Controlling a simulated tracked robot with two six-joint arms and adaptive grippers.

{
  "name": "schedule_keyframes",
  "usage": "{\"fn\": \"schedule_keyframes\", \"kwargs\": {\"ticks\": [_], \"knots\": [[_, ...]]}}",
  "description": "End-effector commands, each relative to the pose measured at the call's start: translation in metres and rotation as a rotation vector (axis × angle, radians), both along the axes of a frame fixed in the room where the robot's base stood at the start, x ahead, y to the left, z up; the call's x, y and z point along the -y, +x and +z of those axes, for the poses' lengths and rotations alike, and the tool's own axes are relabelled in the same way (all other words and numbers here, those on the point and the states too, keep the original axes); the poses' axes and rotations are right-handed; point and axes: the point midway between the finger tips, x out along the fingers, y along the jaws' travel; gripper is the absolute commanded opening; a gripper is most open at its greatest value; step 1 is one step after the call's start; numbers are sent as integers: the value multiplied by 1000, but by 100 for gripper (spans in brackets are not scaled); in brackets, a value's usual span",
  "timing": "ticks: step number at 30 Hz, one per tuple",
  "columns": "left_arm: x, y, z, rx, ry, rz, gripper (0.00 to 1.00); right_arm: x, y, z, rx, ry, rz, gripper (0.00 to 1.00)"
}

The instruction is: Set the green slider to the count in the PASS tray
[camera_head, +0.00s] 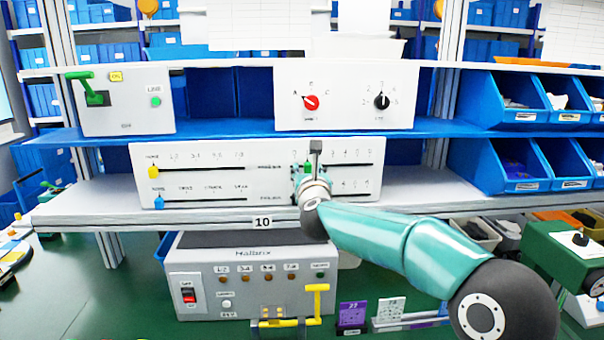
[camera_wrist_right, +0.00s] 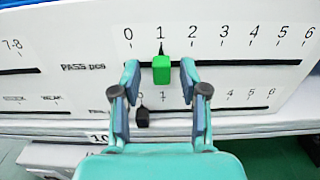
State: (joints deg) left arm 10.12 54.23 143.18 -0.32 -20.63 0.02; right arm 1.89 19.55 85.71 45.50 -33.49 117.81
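The green slider (camera_wrist_right: 161,71) is on the upper track of the white panel (camera_head: 255,170), with its pointer at 1 on the scale from 0 to 6 labelled PASS pcs. It also shows small in the head view (camera_head: 308,167), partly covered by my gripper. My right gripper (camera_wrist_right: 159,68) is open, with one finger on each side of the green slider and a gap to both. A black slider (camera_wrist_right: 142,117) is on the track below, left of its 1. My left gripper is not in view. I cannot make out which tray is PASS.
Yellow (camera_head: 153,172) and blue (camera_head: 159,201) sliders are on the panel's left half. Above stand a box with a green lever (camera_head: 95,92) and one with red and black knobs (camera_head: 345,97). A grey Halbrix unit (camera_head: 250,270) stands below.

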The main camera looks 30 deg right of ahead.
Motion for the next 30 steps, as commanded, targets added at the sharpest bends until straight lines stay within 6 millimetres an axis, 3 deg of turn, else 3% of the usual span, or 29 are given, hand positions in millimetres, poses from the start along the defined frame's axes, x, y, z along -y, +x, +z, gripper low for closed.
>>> {"fn": "schedule_keyframes", "kwargs": {"ticks": [11, 24, 30], "knots": [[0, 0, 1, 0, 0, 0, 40, -7, -13, 1, 2, -1, 1, 44], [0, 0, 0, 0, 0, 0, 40, -44, -83, 0, 2, 0, 2, 44], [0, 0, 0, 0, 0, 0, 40, -53, -101, -1, 0, 0, 1, 44]]}}
